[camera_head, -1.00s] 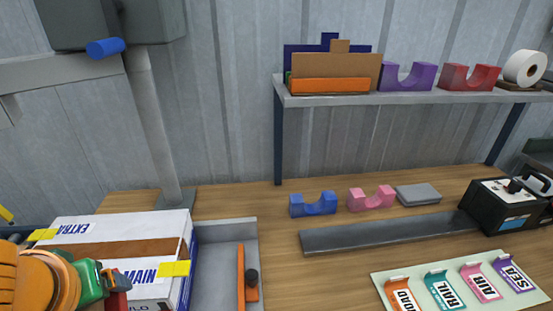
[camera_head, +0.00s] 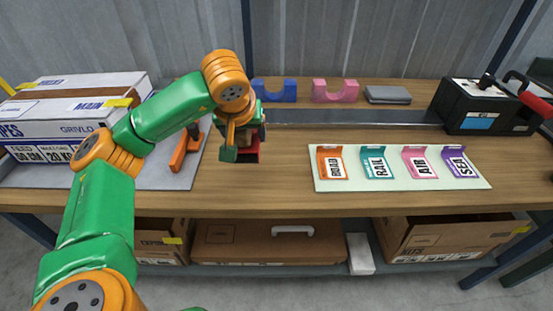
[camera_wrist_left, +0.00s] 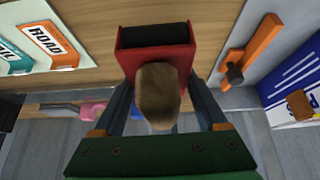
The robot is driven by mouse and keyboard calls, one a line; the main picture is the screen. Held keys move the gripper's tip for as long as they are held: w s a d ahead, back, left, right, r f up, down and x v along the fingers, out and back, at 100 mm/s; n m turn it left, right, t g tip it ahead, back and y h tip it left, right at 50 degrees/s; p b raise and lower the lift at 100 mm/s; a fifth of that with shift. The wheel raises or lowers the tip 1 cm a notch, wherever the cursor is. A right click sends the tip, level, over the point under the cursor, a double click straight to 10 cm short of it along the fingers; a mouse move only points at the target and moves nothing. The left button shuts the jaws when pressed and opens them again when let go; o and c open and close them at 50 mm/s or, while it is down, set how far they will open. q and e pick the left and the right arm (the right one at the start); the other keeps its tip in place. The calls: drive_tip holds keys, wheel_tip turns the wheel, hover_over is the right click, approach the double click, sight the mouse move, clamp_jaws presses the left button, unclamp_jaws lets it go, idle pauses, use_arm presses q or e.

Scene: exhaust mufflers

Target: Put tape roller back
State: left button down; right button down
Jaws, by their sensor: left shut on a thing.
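My left gripper (camera_head: 243,140) is shut on a red tool with a wooden handle and holds it above the wooden bench. In the left wrist view the tool's red body (camera_wrist_left: 182,60) has a black end, and its handle (camera_wrist_left: 158,95) sits between the fingers of my gripper (camera_wrist_left: 165,120). An orange tool with a dark knob (camera_head: 180,155) lies on the grey tray (camera_head: 165,182) left of the gripper; it also shows in the left wrist view (camera_wrist_left: 252,45). I cannot tell for certain which tool is the tape roller. My right gripper is not in view.
A blue cradle (camera_head: 275,92) and a pink cradle (camera_head: 335,92) stand behind, beside a grey block (camera_head: 388,95). A label board (camera_head: 400,183) lies to the right. A black machine (camera_head: 485,108) stands at right. Boxes (camera_head: 75,95) are at left. Bare bench lies right of the gripper.

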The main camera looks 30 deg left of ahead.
use_arm(q)
drive_tip(key=w+f, duration=0.4)
drive_tip(key=w+d+f, duration=0.1)
drive_tip(key=f, duration=0.1)
drive_tip(key=shift+w, duration=0.4)
wheel_tip(320, 180, down, 3)
drive_tip(key=shift+w+p, duration=0.1)
drive_tip(key=shift+p, duration=0.25)
drive_tip(key=shift+f, duration=0.2)
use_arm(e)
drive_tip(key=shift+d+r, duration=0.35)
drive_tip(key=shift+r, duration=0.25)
use_arm(q)
drive_tip(key=shift+f, duration=0.1)
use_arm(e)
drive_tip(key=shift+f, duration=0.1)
use_arm(q)
unclamp_jaws()
drive_tip(key=shift+r, duration=0.25)
drive_tip(key=v, duration=1.2)
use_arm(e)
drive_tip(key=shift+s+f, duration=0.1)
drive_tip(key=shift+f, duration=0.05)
